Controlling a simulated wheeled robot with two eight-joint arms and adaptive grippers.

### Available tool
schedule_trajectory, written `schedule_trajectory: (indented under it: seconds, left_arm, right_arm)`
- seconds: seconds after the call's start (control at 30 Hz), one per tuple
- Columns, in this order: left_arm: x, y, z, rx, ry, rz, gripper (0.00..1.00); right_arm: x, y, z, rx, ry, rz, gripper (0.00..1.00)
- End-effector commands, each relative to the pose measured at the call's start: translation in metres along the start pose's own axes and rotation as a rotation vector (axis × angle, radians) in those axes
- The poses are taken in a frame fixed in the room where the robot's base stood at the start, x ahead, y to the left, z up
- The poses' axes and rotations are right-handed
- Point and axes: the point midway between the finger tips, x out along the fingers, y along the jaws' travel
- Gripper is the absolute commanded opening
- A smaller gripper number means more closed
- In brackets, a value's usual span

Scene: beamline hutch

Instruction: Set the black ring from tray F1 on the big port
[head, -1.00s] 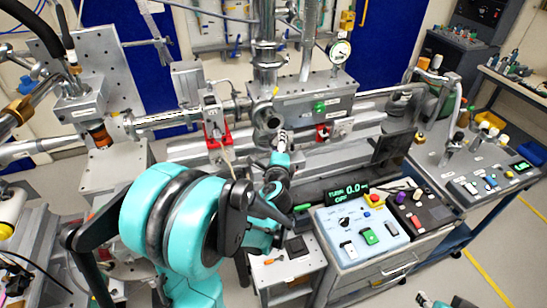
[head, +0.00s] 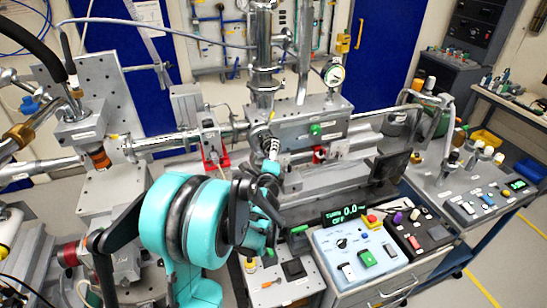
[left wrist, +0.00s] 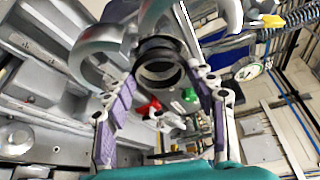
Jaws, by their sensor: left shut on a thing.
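The black ring (left wrist: 160,65) is between the fingertips of my left gripper (left wrist: 161,78) in the left wrist view, its opening facing the camera. The gripper is shut on it, purple pads on either side. In the head view my left gripper (head: 271,148) is at the front of the metal vacuum chamber, close to a round port (head: 259,133) below the vertical pipe; the gripper partly covers that port. The ring cannot be made out there, and I cannot tell whether it touches the port. Curved grey metal (left wrist: 98,62) lies close to the fingertips. My right gripper is out of view.
A grey stand (head: 285,285) with a black square is below my left arm. A control box (head: 350,250) with buttons stands to its right. Vertical pipes (head: 262,60), a gauge (head: 334,73) and red clamps (head: 215,160) crowd the port.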

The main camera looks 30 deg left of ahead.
Motion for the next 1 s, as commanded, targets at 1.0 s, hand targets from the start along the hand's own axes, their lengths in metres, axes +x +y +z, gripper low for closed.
schedule_trajectory:
  seconds: [1.0]
  left_arm:
    - [0.0066, 0.0000, 0.0028, -0.001, 0.000, 0.001, 0.36]
  right_arm:
    - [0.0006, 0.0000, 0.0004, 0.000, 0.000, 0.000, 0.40]
